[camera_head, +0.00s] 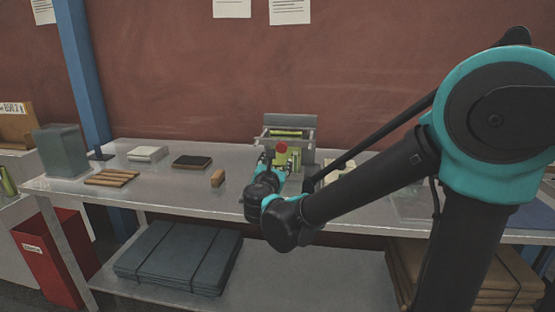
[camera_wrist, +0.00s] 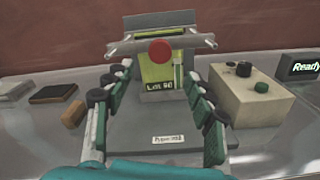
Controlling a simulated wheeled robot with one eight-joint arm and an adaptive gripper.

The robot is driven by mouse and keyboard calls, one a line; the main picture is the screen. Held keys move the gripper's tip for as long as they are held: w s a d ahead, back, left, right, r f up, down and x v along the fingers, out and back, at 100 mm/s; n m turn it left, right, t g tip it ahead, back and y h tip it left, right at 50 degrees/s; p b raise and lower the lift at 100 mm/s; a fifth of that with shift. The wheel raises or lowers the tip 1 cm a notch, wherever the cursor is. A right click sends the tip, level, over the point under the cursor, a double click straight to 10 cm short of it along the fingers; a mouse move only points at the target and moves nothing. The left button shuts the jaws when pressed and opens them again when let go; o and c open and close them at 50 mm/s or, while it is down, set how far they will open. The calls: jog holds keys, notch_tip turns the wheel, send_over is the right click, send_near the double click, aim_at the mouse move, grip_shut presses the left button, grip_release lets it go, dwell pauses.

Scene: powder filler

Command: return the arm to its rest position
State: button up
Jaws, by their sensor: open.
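My arm, black and teal, reaches from the right over the table in the head view. My gripper (camera_head: 271,160) is at the front of the powder filler (camera_head: 291,121), a grey machine with a red round knob and yellow-green parts. In the wrist view my gripper (camera_wrist: 160,105) is open, with one finger on each side of the filler's front. The red knob (camera_wrist: 160,52) and a yellow-green label reading "Lot" show between and beyond the fingers. Nothing is held between the fingers. Whether a finger touches the machine, I cannot tell.
A beige control box (camera_wrist: 245,93) with black and green knobs stands right of the gripper, beside a "Ready" display (camera_wrist: 299,66). A small brown block (camera_head: 217,178), a dark pad (camera_head: 191,162) and wooden strips (camera_head: 112,178) lie on the table (camera_head: 165,186) to the left.

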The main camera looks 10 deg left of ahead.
jog(key=shift+d, duration=0.1)
jog(key=s+d+f+m+g+h, duration=0.1)
jog(key=s+d+f+m+g, duration=0.15)
jog(key=d+f+m, duration=0.4)
jog(key=s+d+f+m+g+h, duration=0.1)
jog(key=d+f+m+g+h, duration=0.2)
jog(key=d, duration=0.7)
jog(key=s+d+f+m+g, duration=0.2)
jog(key=d+f+m+g, duration=0.1)
jog(key=d+f+m, duration=0.5)
jog(key=s+d+f+m+g+y, duration=0.2)
jog(key=s+f+m, duration=0.3)
jog(key=s+m, duration=0.2)
jog(key=s+d+f+m+g+y, duration=0.2)
jog(key=s+d+f+m+g, duration=0.1)
jog(key=s+m, duration=0.4)
jog(key=shift+s+f+y, duration=0.3)
jog(key=shift+s+f, duration=0.6)
jog(key=shift+s, duration=0.1)
